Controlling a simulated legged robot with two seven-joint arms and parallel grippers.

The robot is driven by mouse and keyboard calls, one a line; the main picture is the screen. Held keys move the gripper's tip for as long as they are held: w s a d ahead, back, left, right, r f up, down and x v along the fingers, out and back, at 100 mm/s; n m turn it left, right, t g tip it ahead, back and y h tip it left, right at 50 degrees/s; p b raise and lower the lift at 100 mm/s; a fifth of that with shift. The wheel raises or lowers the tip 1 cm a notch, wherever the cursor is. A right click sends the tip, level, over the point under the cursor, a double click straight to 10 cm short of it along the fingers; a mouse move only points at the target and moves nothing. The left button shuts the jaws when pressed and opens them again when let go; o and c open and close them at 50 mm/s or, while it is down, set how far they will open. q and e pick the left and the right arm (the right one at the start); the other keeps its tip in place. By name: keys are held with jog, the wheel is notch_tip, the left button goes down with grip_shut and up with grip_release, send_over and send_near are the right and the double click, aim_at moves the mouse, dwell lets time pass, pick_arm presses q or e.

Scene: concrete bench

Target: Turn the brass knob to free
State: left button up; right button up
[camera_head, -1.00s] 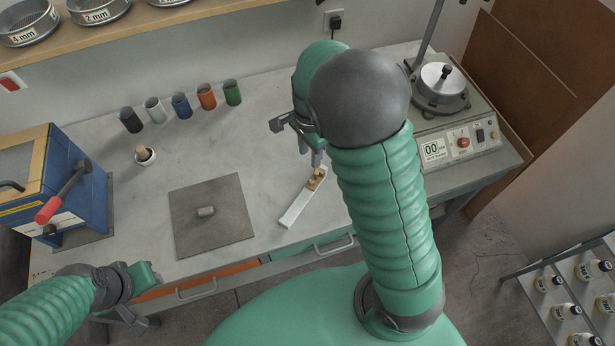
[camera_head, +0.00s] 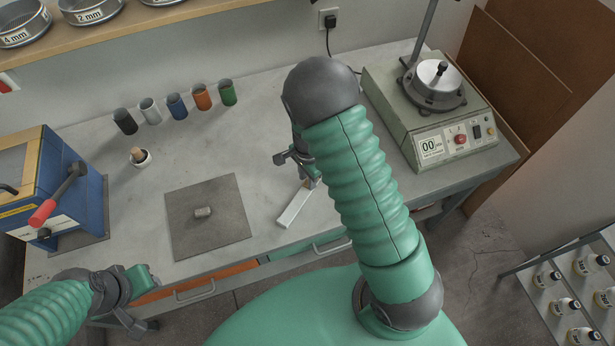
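A white strip (camera_head: 297,206) lies slanted on the bench, right of the grey mat. The brass knob at its upper end is now almost wholly hidden behind my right gripper and arm. My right gripper (camera_head: 311,179) reaches down at that upper end, its fingers at or just above the knob's place. Most of the fingers are hidden by the arm, so I cannot tell whether they touch or grip the knob. My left gripper (camera_head: 144,300) is at the bench's front left edge, away from the strip, and its opening does not show clearly.
A blue machine with a red-handled lever (camera_head: 43,212) is left; a green-grey device (camera_head: 432,135) is right.

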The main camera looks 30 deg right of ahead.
jog(key=shift+d, duration=0.2)
grip_shut()
jog(key=shift+n, duration=0.4)
jog(key=n, duration=0.4)
jog(key=shift+w, duration=0.1)
jog(key=n, duration=0.5)
jog(key=shift+p, duration=0.3)
jog(key=shift+n, duration=0.3)
jog(key=shift+o, duration=1.4)
grip_release()
notch_tip(320, 180, up, 17)
jog(key=shift+f, duration=0.15)
